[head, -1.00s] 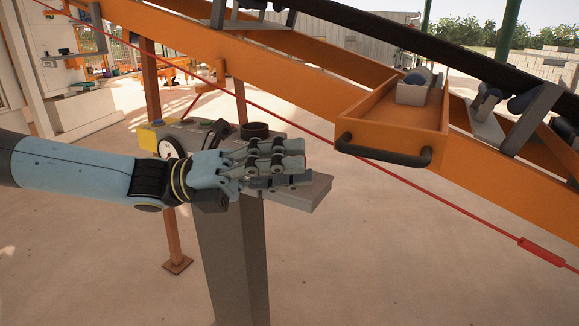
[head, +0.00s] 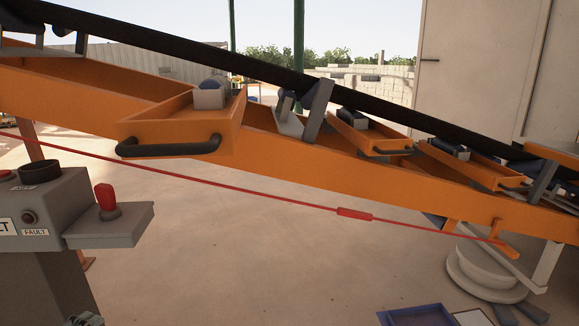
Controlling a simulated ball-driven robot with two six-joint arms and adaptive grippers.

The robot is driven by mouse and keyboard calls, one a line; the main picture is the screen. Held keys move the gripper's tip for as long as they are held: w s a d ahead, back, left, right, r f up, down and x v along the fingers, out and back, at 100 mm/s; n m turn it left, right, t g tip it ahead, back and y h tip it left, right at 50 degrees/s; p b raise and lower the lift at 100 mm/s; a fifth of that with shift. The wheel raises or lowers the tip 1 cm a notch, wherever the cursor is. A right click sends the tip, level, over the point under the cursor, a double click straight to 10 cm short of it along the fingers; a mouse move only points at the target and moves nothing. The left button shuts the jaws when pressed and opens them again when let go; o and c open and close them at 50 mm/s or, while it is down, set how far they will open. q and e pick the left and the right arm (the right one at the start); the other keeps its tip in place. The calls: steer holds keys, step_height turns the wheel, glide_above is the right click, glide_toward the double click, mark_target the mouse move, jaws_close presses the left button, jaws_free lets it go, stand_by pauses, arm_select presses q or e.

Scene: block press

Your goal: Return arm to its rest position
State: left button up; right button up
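My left gripper is almost wholly out of the head view. Only a small grey piece (head: 86,319) shows at the bottom left edge, and it looks like part of that hand. Whether its fingers are open or shut is hidden. It is low, in front of the control box (head: 45,215) and apart from the red-topped lever (head: 106,200) on the box's side shelf. My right gripper does not show.
An orange conveyor frame (head: 330,175) with a black belt crosses the view, sloping down rightward. An orange tray with a black handle (head: 168,147) juts out from it. A red pull cord (head: 250,190) runs below. A blue tray (head: 417,315) lies lower right. The middle floor is clear.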

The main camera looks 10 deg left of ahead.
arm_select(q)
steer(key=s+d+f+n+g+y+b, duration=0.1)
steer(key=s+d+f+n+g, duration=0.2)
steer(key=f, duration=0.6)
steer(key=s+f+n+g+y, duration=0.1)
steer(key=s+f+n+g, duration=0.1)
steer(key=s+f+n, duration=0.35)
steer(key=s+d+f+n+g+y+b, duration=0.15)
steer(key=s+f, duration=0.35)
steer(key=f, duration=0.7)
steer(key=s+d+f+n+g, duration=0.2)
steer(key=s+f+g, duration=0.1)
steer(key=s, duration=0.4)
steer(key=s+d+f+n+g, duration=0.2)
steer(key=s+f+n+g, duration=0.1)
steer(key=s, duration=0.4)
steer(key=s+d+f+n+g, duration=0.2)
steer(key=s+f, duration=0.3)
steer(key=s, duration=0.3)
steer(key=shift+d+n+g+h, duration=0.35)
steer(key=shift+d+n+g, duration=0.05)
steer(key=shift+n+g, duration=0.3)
